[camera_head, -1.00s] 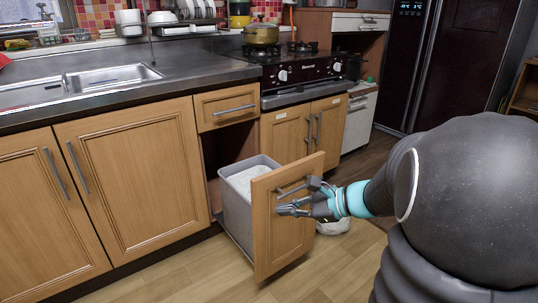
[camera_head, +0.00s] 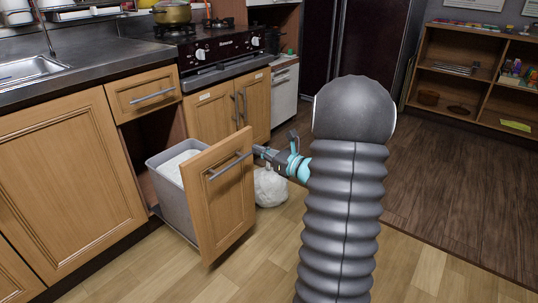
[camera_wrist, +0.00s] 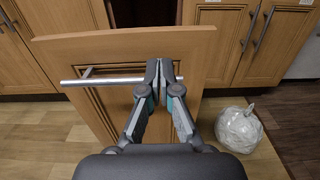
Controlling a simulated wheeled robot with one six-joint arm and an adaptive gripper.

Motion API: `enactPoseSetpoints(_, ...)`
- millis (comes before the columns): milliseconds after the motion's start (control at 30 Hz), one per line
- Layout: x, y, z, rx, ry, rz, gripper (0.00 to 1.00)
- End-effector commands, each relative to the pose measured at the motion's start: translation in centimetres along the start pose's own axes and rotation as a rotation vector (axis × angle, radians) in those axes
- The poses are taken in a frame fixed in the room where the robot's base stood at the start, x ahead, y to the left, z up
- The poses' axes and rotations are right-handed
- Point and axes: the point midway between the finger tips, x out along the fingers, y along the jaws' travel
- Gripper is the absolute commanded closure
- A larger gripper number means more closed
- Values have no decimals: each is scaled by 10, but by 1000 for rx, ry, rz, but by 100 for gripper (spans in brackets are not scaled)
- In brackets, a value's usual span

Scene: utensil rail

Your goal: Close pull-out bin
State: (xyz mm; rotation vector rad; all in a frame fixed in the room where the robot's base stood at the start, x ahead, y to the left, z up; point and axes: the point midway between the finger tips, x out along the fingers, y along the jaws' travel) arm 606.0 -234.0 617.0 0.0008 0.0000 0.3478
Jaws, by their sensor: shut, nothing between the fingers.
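The pull-out bin stands open, its wooden front panel (camera_head: 222,196) well out from the cabinet. Behind the panel is a grey bin (camera_head: 172,187) with a white liner. A metal bar handle (camera_head: 229,166) runs across the upper part of the panel. My gripper (camera_head: 257,151) is shut and empty, near the right end of the handle. In the wrist view, my gripper's fingertips (camera_wrist: 158,68) are together in front of the panel (camera_wrist: 108,103), overlapping the right part of the handle (camera_wrist: 100,81). I cannot tell whether they touch it.
A white tied bag (camera_head: 270,187) lies on the floor right of the panel; it also shows in the wrist view (camera_wrist: 239,129). A closed drawer (camera_head: 143,92) is above the bin opening. The stove (camera_head: 215,52) is behind. Floor in front of the panel is clear.

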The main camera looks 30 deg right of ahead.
Motion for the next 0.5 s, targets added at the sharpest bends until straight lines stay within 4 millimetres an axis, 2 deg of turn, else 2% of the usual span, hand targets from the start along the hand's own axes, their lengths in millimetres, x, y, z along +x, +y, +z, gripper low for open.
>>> enactPoseSetpoints(33, 11, 1, 0, 0, -1, 4, 100)
enactPoseSetpoints(200, 41, 1, 0, 0, 0, 4, 100)
enactPoseSetpoints(500, 72, 1, 0, -1, 1, 1, 100)
